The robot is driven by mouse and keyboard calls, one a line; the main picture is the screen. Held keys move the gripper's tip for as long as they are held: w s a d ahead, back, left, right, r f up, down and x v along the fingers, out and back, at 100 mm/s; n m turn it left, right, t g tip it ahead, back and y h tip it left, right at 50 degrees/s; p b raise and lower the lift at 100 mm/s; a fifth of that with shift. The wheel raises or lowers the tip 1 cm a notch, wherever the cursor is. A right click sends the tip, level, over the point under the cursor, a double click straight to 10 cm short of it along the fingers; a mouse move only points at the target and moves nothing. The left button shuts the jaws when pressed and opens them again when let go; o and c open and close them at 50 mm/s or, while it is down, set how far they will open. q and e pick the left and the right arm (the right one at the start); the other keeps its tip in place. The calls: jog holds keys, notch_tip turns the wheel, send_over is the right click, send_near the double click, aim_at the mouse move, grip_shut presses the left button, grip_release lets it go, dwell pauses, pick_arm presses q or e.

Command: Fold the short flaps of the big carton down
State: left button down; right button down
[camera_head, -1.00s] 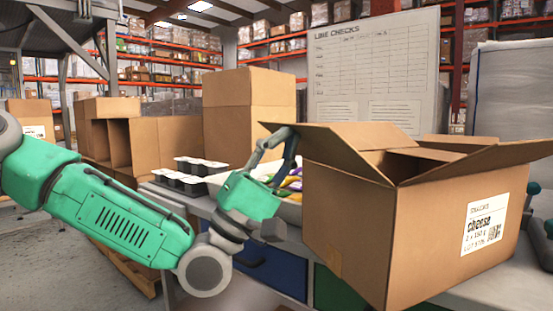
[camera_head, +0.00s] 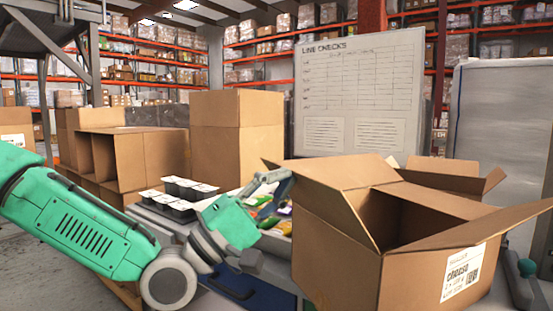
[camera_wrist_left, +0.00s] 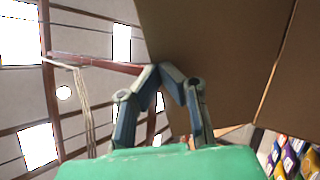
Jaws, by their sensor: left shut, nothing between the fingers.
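The big carton (camera_head: 335,245) stands on the bench at right, a printed white label on its near side. Its top is partly open. A flap at its left (camera_head: 325,195) slants up and outward, one at the near right (camera_head: 490,225) sticks outward, and another (camera_head: 490,180) stands out at the far right. My left gripper (camera_head: 281,181) is shut and empty at the carton's left, close to the left flap's outer edge. In the left wrist view its fingertips (camera_wrist_left: 166,72) meet beside brown cardboard (camera_wrist_left: 220,60); contact is unclear. Grey and teal parts (camera_head: 518,272), probably my right arm, show at the right edge.
Black trays with white tops (camera_head: 178,188) and colourful packets (camera_head: 268,212) lie on the bench left of the carton. A tall closed carton (camera_head: 235,140) and open cartons (camera_head: 150,155) stand behind. A whiteboard (camera_head: 360,95) stands at the back.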

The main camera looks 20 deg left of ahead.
aim_at(317, 205)
pick_arm(q)
jog(key=w+d+r+g+y+p, duration=0.1)
jog(key=p, duration=0.3)
jog(key=w+d+r+g+y+p, duration=0.1)
jog(key=d+r+p, duration=0.1)
jog(key=p, duration=0.3)
jog(key=w+d+r+g+y+p, duration=0.1)
jog(key=d+g+y+p, duration=0.1)
jog(key=p, duration=0.3)
jog(key=shift+w+r, duration=0.15)
jog(key=shift+w, duration=0.15)
jog(key=w+d+f+g+y+p, duration=0.4)
jog(key=w+d+f+y+p, duration=0.1)
jog(key=w+d+f, duration=0.5)
jog(key=shift+d+f+g+y+p, duration=0.35)
jog(key=shift+d+f, duration=0.2)
jog(key=shift+d, duration=0.1)
